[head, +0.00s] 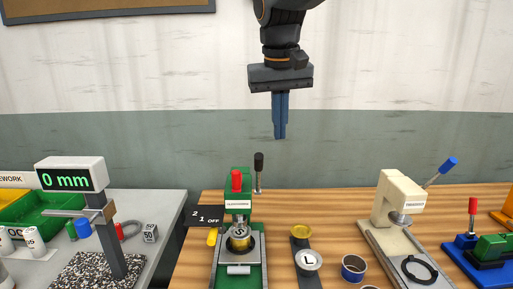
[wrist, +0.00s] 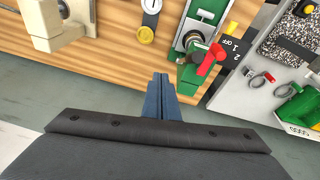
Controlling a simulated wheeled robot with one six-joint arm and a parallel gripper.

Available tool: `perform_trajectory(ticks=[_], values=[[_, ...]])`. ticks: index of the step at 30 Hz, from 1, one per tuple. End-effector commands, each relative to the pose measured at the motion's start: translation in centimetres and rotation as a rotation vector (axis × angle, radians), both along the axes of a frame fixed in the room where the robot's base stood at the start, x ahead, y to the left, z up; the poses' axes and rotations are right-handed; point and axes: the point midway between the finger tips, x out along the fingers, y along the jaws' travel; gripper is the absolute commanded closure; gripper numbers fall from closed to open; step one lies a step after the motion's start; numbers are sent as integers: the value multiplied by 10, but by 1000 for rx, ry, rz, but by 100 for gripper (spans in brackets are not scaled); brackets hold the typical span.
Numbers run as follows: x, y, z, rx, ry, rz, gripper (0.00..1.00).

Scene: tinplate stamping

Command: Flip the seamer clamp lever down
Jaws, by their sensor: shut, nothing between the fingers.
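A green machine (head: 237,205) stands on the wooden bench, with a silver and brass cylinder (head: 239,239) in it. A lever with a black knob (head: 258,162) stands upright at its right rear, and a red handle (head: 237,181) is on its top. Its small label is too blurred to read, so I cannot confirm it is the seamer. In the wrist view the red handle (wrist: 209,61) and green body (wrist: 188,74) lie right of the fingers. My gripper (head: 280,137) is shut and empty, pointing down, above and right of the black knob, apart from it.
A cream press (head: 397,200) with a blue-knobbed lever (head: 447,165) stands at right. A black "2 1 OFF" plate (head: 206,217) is left of the green machine. A gauge stand (head: 70,175) reads 0 mm on the grey bench. The air around my gripper is clear.

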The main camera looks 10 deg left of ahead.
Motion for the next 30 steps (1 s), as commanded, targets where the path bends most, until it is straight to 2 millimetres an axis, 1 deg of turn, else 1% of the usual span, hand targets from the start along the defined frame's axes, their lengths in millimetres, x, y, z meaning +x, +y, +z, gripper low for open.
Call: perform_trajectory(ticks=[1,3,6,10,19,22,26,30], values=[[-3,23,21,1,-13,24,100],[-8,41,43,-1,-24,38,100],[-15,58,64,-1,-35,50,100],[-18,65,74,-1,-38,53,100],[-18,65,74,-2,-38,53,100],[-17,64,70,-2,-37,53,100],[-13,65,57,-4,-35,52,100],[-7,65,32,-5,-34,52,100]])
